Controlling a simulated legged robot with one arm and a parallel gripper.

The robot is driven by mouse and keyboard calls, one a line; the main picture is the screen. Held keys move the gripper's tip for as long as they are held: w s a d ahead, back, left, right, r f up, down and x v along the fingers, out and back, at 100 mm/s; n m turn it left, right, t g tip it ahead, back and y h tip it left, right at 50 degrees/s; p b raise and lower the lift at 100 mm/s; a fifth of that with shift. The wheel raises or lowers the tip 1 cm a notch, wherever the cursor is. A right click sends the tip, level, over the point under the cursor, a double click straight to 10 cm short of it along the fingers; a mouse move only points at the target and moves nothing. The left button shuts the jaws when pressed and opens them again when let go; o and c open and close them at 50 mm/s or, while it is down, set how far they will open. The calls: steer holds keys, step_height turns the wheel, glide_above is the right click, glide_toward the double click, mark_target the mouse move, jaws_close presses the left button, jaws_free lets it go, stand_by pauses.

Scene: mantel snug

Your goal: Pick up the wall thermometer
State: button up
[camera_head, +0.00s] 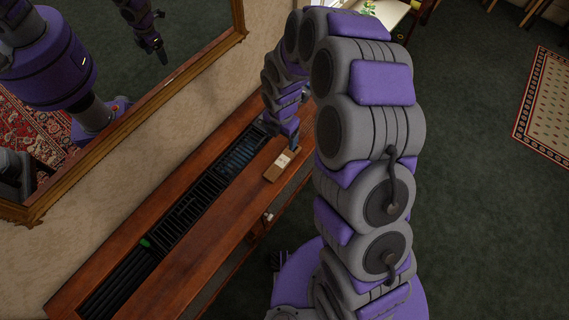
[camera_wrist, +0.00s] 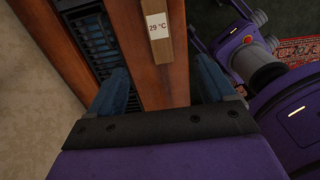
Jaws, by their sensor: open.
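The wall thermometer (camera_wrist: 164,52) is a small wooden block with a white label reading "29 °C". It lies on the brown wooden shelf near its edge, and it also shows in the head view (camera_head: 274,172) just below the end of my arm. My gripper (camera_wrist: 160,72) is open, with its two blue fingers spread apart to either side of the wooden strip. The thermometer lies ahead of the fingertips, between their lines, and nothing is held. In the head view my gripper's fingers are partly hidden and small.
The wooden shelf (camera_head: 215,240) has a dark slatted grille (camera_head: 190,212) along its middle. Dark green carpet lies to the right, with a patterned rug (camera_head: 545,105).

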steer(key=b, duration=0.3)
glide_above(281, 162)
steer(key=f, duration=1.1)
steer(key=shift+s+f, duration=0.25)
steer(key=shift+w+d+f, duration=0.1)
steer(key=shift+d+f, duration=0.05)
steer(key=shift+f, duration=0.65)
steer(key=f+b, duration=0.1)
steer(key=f, duration=0.3)
steer(key=shift+w+b, duration=0.2)
steer(key=shift+b, duration=0.2)
steer(key=shift+c, duration=0.5)
steer(key=c, duration=1.1)
steer(key=shift+r, duration=0.5)
steer(key=shift+c, duration=0.2)
steer(key=r+p, duration=0.1)
steer(key=r, duration=0.2)
steer(key=shift+s+d+p, duration=0.1)
steer(key=shift+s+p, duration=0.2)
steer(key=shift+p, duration=0.1)
steer(key=s+d+r+p, duration=0.1)
steer(key=s+d, duration=0.5)
steer(key=s, duration=0.8)
steer(key=shift+p, duration=0.85)
